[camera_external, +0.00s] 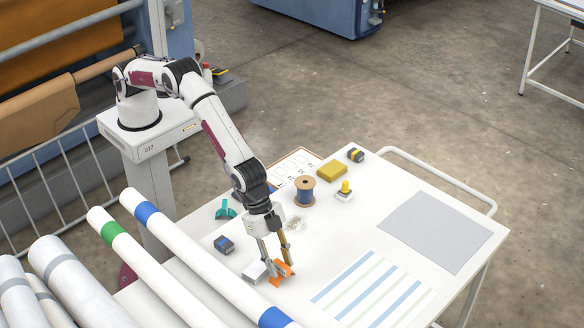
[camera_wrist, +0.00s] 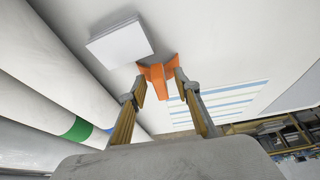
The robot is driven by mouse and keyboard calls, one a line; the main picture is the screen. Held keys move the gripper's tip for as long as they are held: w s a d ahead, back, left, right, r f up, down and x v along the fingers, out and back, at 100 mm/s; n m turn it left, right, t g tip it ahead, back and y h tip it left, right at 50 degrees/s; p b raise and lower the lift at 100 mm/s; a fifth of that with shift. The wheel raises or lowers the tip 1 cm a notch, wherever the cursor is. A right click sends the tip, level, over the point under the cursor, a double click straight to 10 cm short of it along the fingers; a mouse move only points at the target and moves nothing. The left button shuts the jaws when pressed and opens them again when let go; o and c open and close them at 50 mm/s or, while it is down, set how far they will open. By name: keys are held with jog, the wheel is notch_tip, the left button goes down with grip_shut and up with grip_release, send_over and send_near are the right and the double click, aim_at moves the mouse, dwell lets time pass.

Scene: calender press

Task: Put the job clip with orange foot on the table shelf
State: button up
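The orange job clip (camera_external: 281,274) lies on the white table near its left edge, under my gripper (camera_external: 274,262). In the wrist view the orange clip (camera_wrist: 157,76) shows between my gripper's two fingertips (camera_wrist: 159,84), with gaps on both sides. My gripper is open and points down at it. The fingers partly hide the clip in the external view. I cannot make out the table shelf for certain.
A white block (camera_wrist: 121,43) lies close beside the clip. Long rolls (camera_external: 170,245) border the left side. A teal clip (camera_external: 225,210), dark blue item (camera_external: 224,245), spool (camera_external: 304,191) and yellow block (camera_external: 332,170) stand farther back. A grey mat (camera_external: 435,230) lies right.

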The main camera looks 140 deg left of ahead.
aim_at(280, 263)
dwell(0.5)
grip_shut()
jog(key=shift+r, duration=0.15)
jog(key=shift+r, duration=4.9)
jog(key=shift+w+r, duration=0.1)
jog(key=shift+w, duration=0.15)
